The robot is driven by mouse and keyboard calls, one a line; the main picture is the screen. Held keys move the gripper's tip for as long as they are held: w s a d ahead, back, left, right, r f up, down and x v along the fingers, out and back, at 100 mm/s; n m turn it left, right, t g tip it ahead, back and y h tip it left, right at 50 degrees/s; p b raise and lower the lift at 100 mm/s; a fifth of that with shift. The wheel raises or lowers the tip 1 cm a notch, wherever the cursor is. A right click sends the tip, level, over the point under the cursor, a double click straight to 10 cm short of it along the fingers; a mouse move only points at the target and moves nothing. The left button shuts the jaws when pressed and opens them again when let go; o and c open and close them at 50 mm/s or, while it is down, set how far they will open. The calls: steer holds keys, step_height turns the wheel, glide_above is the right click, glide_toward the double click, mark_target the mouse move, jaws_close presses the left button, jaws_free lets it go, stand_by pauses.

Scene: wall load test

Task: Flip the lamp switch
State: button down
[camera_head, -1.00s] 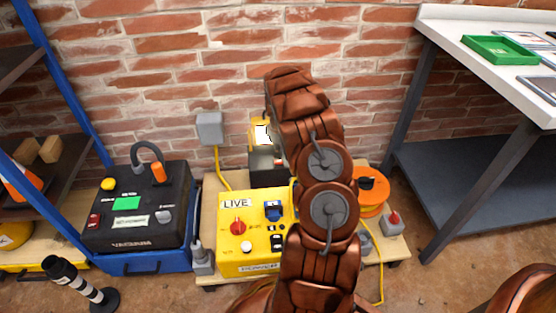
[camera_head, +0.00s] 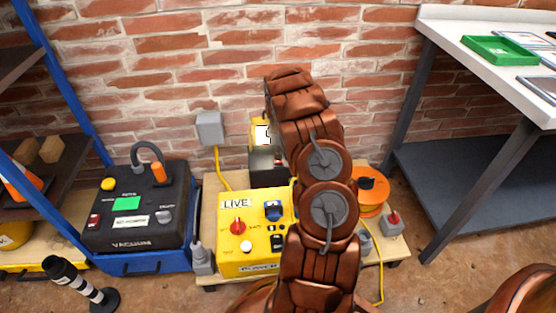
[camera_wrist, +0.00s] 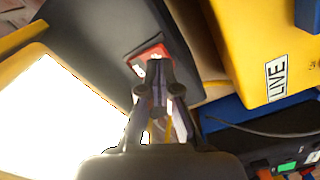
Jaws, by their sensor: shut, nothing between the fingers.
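The work lamp (camera_head: 261,133) has a yellow frame and a bright white panel, and it stands by the brick wall, partly behind my arm. In the wrist view its glowing panel (camera_wrist: 60,115) fills the lower left. A dark grey box face next to the panel carries a red rocker switch (camera_wrist: 149,55) with white marks. My gripper (camera_wrist: 156,90) is shut and empty, with its fingertips right by the lower edge of the switch. I cannot tell whether they touch it. My gripper is hidden behind my arm in the head view.
A yellow box labelled LIVE (camera_head: 240,258) with a red knob stands in front of the lamp. A black vacuum (camera_head: 136,232) is to the left. An orange cable reel (camera_head: 369,207) is at right. A workbench (camera_head: 470,24) stands further right.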

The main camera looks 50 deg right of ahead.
steer(key=shift+f, duration=0.9)
stand_by(0.6)
steer(key=shift+r+p, duration=1.8)
steer(key=shift+r, duration=1.7)
